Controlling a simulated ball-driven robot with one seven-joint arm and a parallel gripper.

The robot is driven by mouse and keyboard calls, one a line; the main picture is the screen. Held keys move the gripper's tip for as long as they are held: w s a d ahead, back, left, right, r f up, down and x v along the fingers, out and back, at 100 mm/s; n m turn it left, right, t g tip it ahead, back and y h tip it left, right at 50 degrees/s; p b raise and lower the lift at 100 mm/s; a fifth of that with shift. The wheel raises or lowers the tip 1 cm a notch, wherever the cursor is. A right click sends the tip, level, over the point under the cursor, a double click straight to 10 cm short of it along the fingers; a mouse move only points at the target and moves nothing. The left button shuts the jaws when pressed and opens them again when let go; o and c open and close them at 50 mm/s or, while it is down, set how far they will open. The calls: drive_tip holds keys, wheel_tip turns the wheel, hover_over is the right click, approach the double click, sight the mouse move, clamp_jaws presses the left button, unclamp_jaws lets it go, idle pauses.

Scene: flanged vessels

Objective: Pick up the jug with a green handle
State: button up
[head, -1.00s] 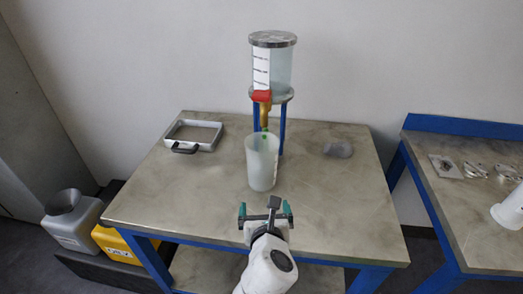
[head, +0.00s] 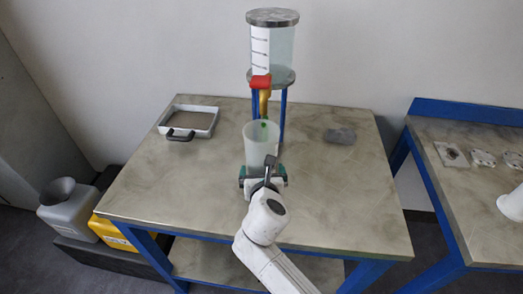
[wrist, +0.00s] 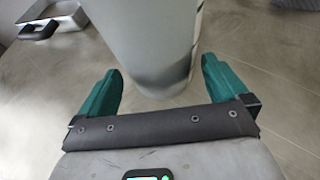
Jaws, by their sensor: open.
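The jug (head: 261,142) is a tall, translucent grey-white vessel standing upright on the table in front of the flanged vessel. A small green part shows at its far rim; the rest of its handle is hidden behind it. My gripper (head: 263,177) is at the near side of the jug, low down. In the wrist view the jug (wrist: 155,40) fills the top middle, and my gripper (wrist: 160,88) has its two green fingers spread wide, one on either side of the jug's base. The fingers look apart from its wall.
A flanged glass vessel (head: 272,48) with a red-handled tap stands on blue legs behind the jug. A grey tray with a black handle (head: 189,121) lies left, a grey lump (head: 340,135) right. A second table (head: 465,190) stands farther right. The table's front corners are clear.

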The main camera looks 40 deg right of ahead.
drive_tip(key=x, duration=0.3)
drive_tip(key=shift+w+d, duration=0.1)
drive_tip(key=shift+w, duration=0.05)
drive_tip(key=c, duration=0.7)
drive_tip(key=shift+r, duration=0.1)
drive_tip(key=shift+c, duration=0.8)
drive_tip(key=shift+r, duration=0.1)
